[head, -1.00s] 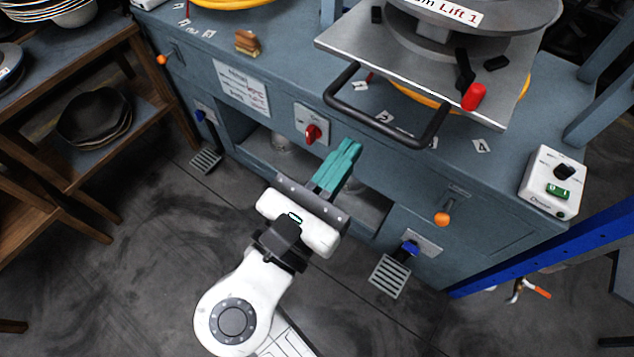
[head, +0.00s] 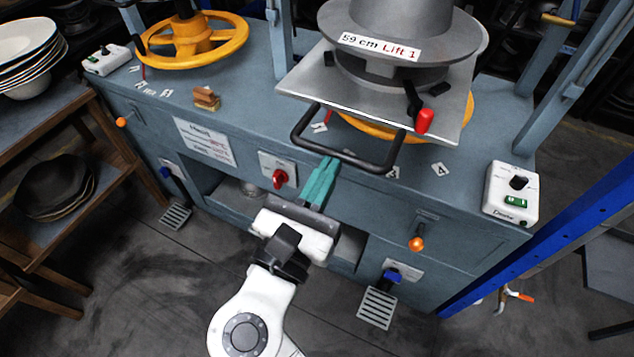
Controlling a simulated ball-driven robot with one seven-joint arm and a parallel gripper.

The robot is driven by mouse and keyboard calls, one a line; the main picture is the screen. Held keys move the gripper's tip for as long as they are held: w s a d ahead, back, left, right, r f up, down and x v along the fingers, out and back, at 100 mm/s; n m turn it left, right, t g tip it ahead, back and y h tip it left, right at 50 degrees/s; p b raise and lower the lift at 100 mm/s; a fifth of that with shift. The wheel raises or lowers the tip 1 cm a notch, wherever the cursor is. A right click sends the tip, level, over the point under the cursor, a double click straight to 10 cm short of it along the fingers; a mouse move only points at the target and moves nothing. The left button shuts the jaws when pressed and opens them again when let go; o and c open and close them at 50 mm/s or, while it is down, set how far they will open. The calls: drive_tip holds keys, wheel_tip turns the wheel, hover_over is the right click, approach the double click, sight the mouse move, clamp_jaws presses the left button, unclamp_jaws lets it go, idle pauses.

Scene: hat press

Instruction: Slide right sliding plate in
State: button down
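The right sliding plate (head: 303,82) is a grey metal plate that sticks out over the front of the blue-grey press in the head view. It carries a round mould labelled "59 cm Lift 1" (head: 390,45). A black bar handle (head: 345,158) runs along its front edge. My gripper (head: 329,166) has teal fingers that lie side by side with almost no gap, and nothing shows between them. Its tips are just below the handle's front bar in the picture. I cannot tell whether they touch it.
A yellow handwheel (head: 195,40) stands at the left of the press top. A red knob (head: 280,179) and orange ball levers (head: 417,244) are on the front. A white control box (head: 511,193) sits at right. A wooden shelf (head: 115,160) with bowls stands at left.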

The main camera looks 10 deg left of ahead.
drive_tip(key=f+x, duration=0.1)
drive_tip(key=x, duration=0.6)
drive_tip(key=f+x, duration=0.2)
drive_tip(key=x, duration=0.6)
drive_tip(key=w+f+x, duration=0.1)
drive_tip(key=x, duration=0.7)
drive_tip(key=shift+d+f+b, duration=0.15)
drive_tip(key=shift+f+b, duration=0.15)
drive_tip(key=shift+b, duration=0.1)
drive_tip(key=shift+w+d, duration=0.2)
drive_tip(key=shift+w, duration=0.25)
drive_tip(key=shift+w+r, duration=0.1)
drive_tip(key=shift+r, duration=0.1)
drive_tip(key=shift+d+r, duration=0.1)
drive_tip(key=shift+d, duration=0.05)
